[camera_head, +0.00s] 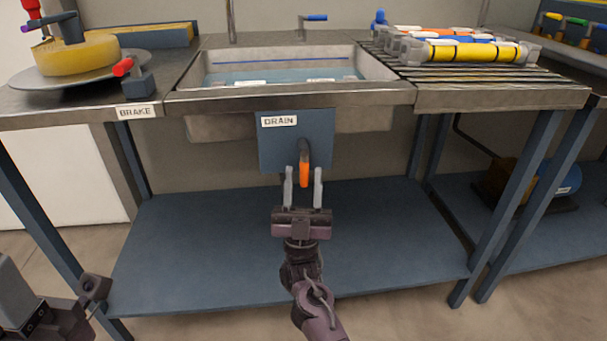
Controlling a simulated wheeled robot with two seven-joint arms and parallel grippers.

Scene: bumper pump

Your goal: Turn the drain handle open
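The drain handle (304,170) is an orange lever hanging down from a dark pivot on a blue panel (268,150) labelled DRAIN, under the sink (290,95). My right gripper (303,172) points at the panel with its two grey fingers apart, one on each side of the handle's lower part. Small gaps show between the fingers and the handle, so it looks open around it. My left gripper (95,288) shows only in part at the lower left, away from the handle; its fingers cannot be made out clearly.
A blue-handled tap (316,17) stands behind the sink, which holds water. A yellow disc (78,54) and a red-tipped brake lever (124,68) are at left. Coloured rollers (470,51) lie on the right rack. The blue lower shelf (200,245) is bare.

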